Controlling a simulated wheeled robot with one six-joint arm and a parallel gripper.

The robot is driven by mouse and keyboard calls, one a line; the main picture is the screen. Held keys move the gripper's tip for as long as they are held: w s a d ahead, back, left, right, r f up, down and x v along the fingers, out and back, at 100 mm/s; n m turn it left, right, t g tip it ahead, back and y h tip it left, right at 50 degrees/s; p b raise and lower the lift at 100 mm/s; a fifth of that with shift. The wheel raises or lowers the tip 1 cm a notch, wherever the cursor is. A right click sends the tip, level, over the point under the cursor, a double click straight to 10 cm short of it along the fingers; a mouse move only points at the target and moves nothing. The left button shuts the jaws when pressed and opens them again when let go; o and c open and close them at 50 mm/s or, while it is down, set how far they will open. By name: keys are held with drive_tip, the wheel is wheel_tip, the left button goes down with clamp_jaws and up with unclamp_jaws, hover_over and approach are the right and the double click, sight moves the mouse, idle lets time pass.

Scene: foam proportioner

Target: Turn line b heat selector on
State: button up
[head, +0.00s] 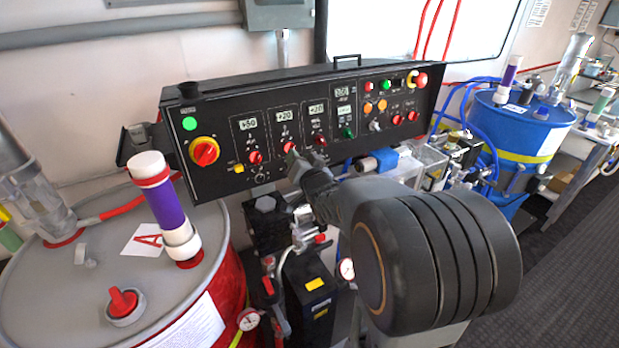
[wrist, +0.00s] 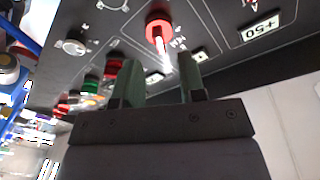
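The black control panel (head: 220,165) carries a row of red selector knobs beneath small displays. The left red knob (head: 255,157) is under the +50 display, and the right red knob (head: 319,140) is under another display. The middle red knob (head: 289,147) shows just above my gripper (head: 298,165), which partly blocks that area. In the wrist view a red knob with a pale pointer (wrist: 158,28) lies just beyond the fingertips. My gripper (wrist: 158,65) is open there, its two green-grey fingers apart with nothing gripped. The line b label is too small to read.
A large red and yellow rotary switch (head: 205,151) sits at the panel's left end. Buttons and lamps crowd its right end (head: 375,105). A red drum (head: 75,270) stands at left, a blue drum (head: 525,130) at right. Hoses and valves (head: 290,260) fill the space below.

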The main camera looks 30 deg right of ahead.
drive_tip(key=s+a+b, duration=0.1)
drive_tip(key=s+b, duration=0.3)
drive_tip(key=s, duration=0.4)
drive_tip(key=shift+s, duration=0.4)
drive_tip(key=s+d+f+n+g+h, duration=0.2)
drive_tip(key=s+f+g, duration=0.3)
drive_tip(key=f+g, duration=0.45)
drive_tip(key=s+a+n+g+y+p, duration=0.2)
drive_tip(key=s+a+n+g+y, duration=0.2)
drive_tip(key=s+a, duration=0.3)
drive_tip(key=a+n+g, duration=0.1)
drive_tip(key=a, duration=0.4)
drive_tip(key=shift+s+a+f+n+p, duration=0.15)
drive_tip(key=shift+a+f+n+p, duration=0.15)
drive_tip(key=shift+a+f, duration=0.1)
